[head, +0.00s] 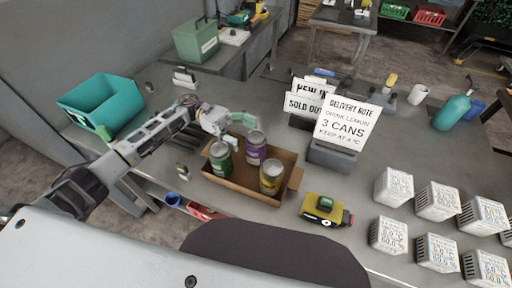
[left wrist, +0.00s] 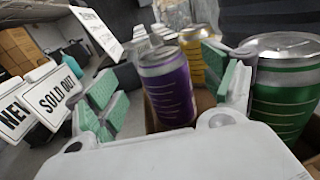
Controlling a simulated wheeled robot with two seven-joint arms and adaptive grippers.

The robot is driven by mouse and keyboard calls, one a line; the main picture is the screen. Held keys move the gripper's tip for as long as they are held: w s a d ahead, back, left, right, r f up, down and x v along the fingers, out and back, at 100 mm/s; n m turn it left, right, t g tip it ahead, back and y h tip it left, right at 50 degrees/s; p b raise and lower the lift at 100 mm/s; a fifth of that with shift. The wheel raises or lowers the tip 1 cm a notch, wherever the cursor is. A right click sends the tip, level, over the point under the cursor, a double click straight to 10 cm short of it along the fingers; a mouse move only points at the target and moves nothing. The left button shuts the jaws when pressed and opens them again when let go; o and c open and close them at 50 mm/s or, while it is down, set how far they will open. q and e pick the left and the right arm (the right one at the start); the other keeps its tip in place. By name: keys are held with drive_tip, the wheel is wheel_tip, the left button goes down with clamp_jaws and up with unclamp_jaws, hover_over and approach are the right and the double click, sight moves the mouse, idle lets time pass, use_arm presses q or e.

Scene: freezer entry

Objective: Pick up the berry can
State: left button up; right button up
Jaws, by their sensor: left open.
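The berry can appears to be the purple can (head: 256,148), upright at the back of an open cardboard box (head: 238,189). A green can (head: 220,160) and a yellow can (head: 271,177) stand in the same box. My left gripper (head: 238,130) is open and empty, just behind and left of the purple can in the head view. In the left wrist view, the purple can (left wrist: 167,88) shows between the green-padded fingers (left wrist: 170,95). I cannot tell whether they touch it. The green can (left wrist: 286,85) is close beside the right finger there. My right gripper is not in view.
A yellow-black device (head: 325,211) lies in front, with several white crates (head: 437,200) at right. A teal bin (head: 100,102) is at left.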

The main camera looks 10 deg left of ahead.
sight(255, 139)
use_arm(q)
drive_tip(key=shift+p+x, duration=0.65)
drive_tip(key=shift+x, duration=0.3)
drive_tip(key=shift+s+d+p, duration=0.35)
drive_tip(key=shift+d, duration=0.25)
drive_tip(key=shift+s+d, duration=0.25)
drive_tip(key=shift+d, duration=0.4)
drive_tip(key=shift+d+f, duration=0.1)
drive_tip(key=shift+d, duration=0.15)
drive_tip(key=shift+c, duration=1.1)
drive_tip(key=c, duration=1.2)
drive_tip(key=shift+o, duration=0.2)
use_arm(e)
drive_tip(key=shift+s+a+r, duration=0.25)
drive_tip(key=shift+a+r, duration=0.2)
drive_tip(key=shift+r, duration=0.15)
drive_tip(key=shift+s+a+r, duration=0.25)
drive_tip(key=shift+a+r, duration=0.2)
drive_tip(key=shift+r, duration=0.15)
